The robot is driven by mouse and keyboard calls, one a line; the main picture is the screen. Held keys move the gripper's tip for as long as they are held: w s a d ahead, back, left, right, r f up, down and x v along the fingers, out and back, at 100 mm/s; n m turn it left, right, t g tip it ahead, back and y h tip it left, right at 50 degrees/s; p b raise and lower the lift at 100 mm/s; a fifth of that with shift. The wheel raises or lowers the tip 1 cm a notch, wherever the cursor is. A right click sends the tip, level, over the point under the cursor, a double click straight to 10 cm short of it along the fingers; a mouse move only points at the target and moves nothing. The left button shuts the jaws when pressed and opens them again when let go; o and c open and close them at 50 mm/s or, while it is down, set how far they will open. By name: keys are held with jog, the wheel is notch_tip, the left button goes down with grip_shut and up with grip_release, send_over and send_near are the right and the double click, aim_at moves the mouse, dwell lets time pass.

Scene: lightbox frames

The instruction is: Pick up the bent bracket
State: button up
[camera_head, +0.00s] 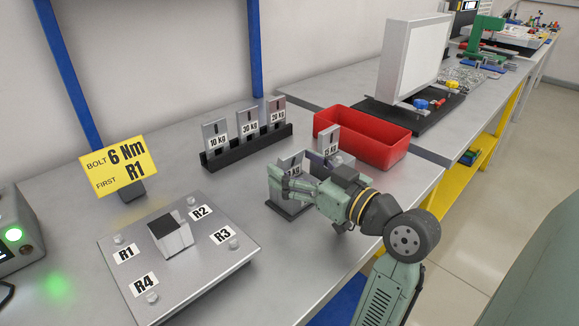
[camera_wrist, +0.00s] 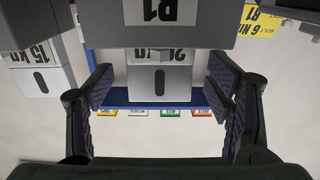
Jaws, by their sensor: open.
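My gripper (camera_head: 298,170) is open at the right of the bench, its two fingers spread around a grey upright piece with a white label (camera_head: 291,162). This piece stands by a dark base plate (camera_head: 284,211); the gripper hides much of it. In the wrist view, my gripper (camera_wrist: 160,95) shows purple-padded fingers apart, with nothing clamped between them. A grey block with a label (camera_wrist: 165,14) fills the top, and a slotted grey plate (camera_wrist: 160,100) shows below it, between the fingers. I cannot tell for sure which piece is the bent bracket.
A 15 kg plate (camera_head: 328,140) stands close behind the gripper, before a red bin (camera_head: 372,146). A black rack (camera_head: 248,147) holds 10, 30 and 20 kg plates. A grey fixture plate (camera_head: 205,270) and a yellow sign (camera_head: 121,167) are at left.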

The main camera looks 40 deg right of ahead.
jog(key=shift+w+a, duration=0.1)
jog(key=shift+w, duration=0.9)
jog(key=c, duration=1.4)
